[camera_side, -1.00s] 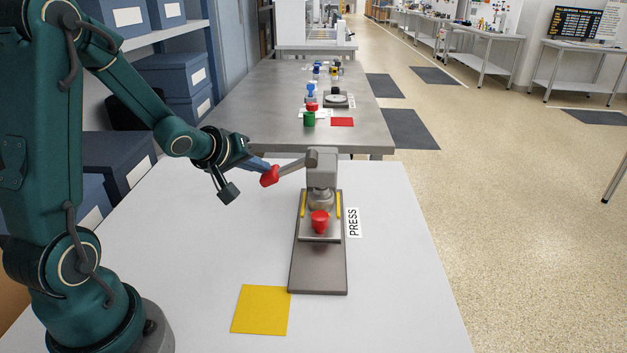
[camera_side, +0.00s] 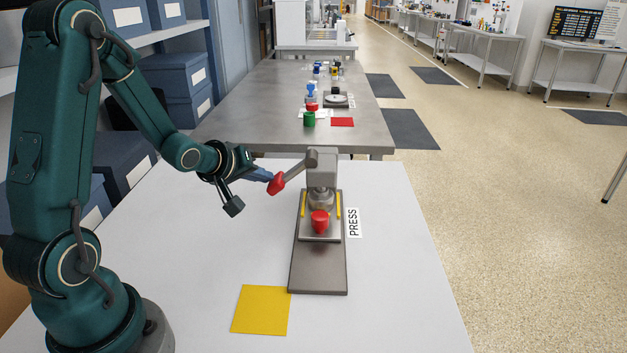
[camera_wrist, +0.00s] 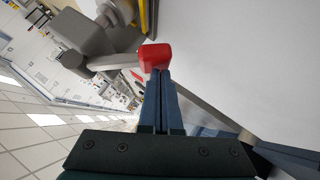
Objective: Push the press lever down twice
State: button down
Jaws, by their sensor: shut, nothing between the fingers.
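The grey press (camera_side: 321,170) stands on a dark base plate on the white table, with a "PRESS" label beside it. Its lever (camera_side: 294,168) reaches out to the left and ends in a red grip (camera_side: 276,183), angled downward. A red part (camera_side: 319,222) sits on the press plate under the ram. My gripper (camera_side: 268,176) is shut and empty, its fingertips at the red grip. In the wrist view the shut fingertips (camera_wrist: 161,75) reach the red grip (camera_wrist: 155,57); whether they touch it is hard to tell.
A yellow square (camera_side: 261,310) lies on the white table left of the press base. A grey table (camera_side: 270,110) behind holds several small items. The white table's right front is clear.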

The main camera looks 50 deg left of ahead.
jog(key=shift+s+f, duration=0.1)
jog(key=s+r, duration=0.8)
jog(key=s, duration=0.2)
jog(key=shift+r, duration=0.3)
dwell(0.6)
jog(key=shift+w, duration=0.1)
dwell(0.6)
